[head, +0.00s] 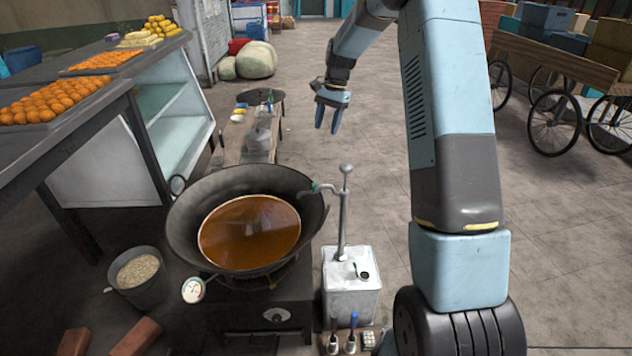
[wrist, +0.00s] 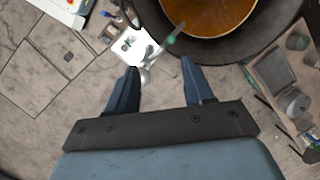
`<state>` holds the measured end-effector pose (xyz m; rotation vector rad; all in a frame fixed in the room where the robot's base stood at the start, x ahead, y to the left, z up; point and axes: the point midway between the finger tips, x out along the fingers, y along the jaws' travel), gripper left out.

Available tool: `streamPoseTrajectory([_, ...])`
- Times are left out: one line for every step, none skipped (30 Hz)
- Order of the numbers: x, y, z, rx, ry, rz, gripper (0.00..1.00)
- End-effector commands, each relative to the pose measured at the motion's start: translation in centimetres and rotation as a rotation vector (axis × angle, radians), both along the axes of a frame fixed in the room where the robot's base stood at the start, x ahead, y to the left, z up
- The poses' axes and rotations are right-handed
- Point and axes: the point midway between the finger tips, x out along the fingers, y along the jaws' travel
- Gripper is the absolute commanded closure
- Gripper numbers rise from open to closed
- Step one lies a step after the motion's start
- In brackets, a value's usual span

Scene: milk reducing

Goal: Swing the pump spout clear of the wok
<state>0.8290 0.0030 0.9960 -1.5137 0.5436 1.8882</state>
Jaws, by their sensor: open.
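The pump stands upright on a white canister (head: 350,290) just right of the wok (head: 183,225). Its spout (head: 327,188), with a green part, points left, and its tip reaches over the wok's right rim. In the wrist view, the spout (wrist: 176,32) also crosses the rim of the wok (wrist: 225,47). The wok holds orange-brown liquid. My gripper (head: 332,125) is open and empty, high up and beyond the pump. In the wrist view, the pump top shows between and below the open fingers of my gripper (wrist: 158,75), apart from them as far as I can tell.
The wok sits on a dark stove (head: 262,312). A bucket (head: 138,278) and bricks lie at the left front. Small bottles (head: 351,340) stand before the canister. A low bench (head: 236,150) with pots is behind the wok. The floor right of the pump is clear up to my arm.

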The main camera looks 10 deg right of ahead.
Motion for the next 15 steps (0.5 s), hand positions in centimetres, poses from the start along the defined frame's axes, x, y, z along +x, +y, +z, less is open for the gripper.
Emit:
streamPoseTrajectory([1.0,-0.1,-1.8,0.011,0.024,-0.020,0.48])
streamPoseTrajectory([1.4,-0.1,-2.7,0.015,0.038,-0.033,0.48])
streamPoseTrajectory([2.0,-0.2,-3.8,0.022,0.054,-0.050,0.48])
streamPoseTrajectory([2.4,-0.2,-4.7,0.027,0.067,-0.062,0.48])
streamPoseTrajectory([2.9,-0.3,-5.4,0.031,0.076,-0.074,0.48])
streamPoseTrajectory([3.3,-0.4,-6.5,0.036,0.091,-0.089,0.48])
streamPoseTrajectory([3.7,-0.4,-7.2,0.040,0.100,-0.098,0.48])
streamPoseTrajectory([3.9,-0.4,-7.8,0.043,0.109,-0.109,0.48])
streamPoseTrajectory([4.3,-0.5,-8.6,0.049,0.120,-0.120,0.48])
streamPoseTrajectory([4.5,-0.5,-9.1,0.051,0.126,-0.127,0.48])
streamPoseTrajectory([4.6,-0.5,-9.5,0.054,0.133,-0.133,0.48])
streamPoseTrajectory([4.8,-0.5,-10.0,0.057,0.140,-0.141,0.48])
streamPoseTrajectory([4.9,-0.5,-10.2,0.058,0.143,-0.145,0.48])
streamPoseTrajectory([5.0,-0.5,-10.5,0.059,0.146,-0.148,0.48])
streamPoseTrajectory([5.1,-0.5,-10.7,0.060,0.149,-0.152,0.48])
